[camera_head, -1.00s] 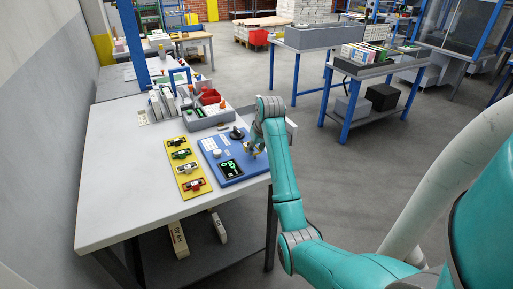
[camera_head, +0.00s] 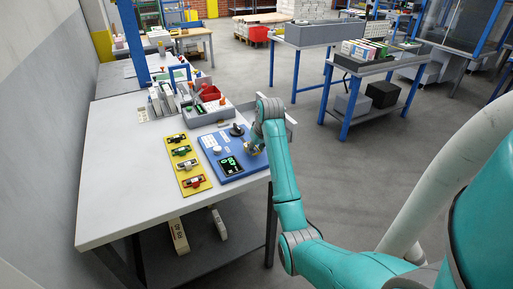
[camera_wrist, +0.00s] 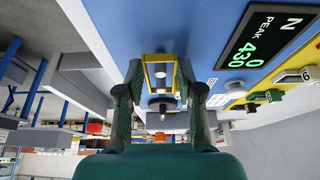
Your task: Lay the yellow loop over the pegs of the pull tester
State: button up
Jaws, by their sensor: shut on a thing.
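The pull tester (camera_head: 232,140) is a blue plate on the table with a dark display showing green digits, also large in the wrist view (camera_wrist: 215,35). My gripper (camera_head: 254,148) is low over its right part. In the wrist view my gripper (camera_wrist: 160,78) is shut on the yellow loop (camera_wrist: 148,74), a narrow upright rectangle between the fingertips. A metal peg-like part (camera_wrist: 161,73) shows within the loop's outline, and a dark round fitting (camera_wrist: 162,104) shows just below it. I cannot tell whether the loop is around a peg or only in front of it.
A yellow board (camera_head: 183,150) with several coloured clamp-like pieces lies left of the tester. A grey organiser (camera_head: 215,115) with a red bin (camera_head: 209,94) stands behind. The white table (camera_head: 125,180) is clear at left. A dark knob-like part (camera_head: 237,130) stands on the tester.

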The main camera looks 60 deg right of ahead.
jog(key=shift+f, duration=0.75)
jog(key=o, duration=1)
jog(key=v, duration=0.7)
jog(key=shift+r, duration=0.25)
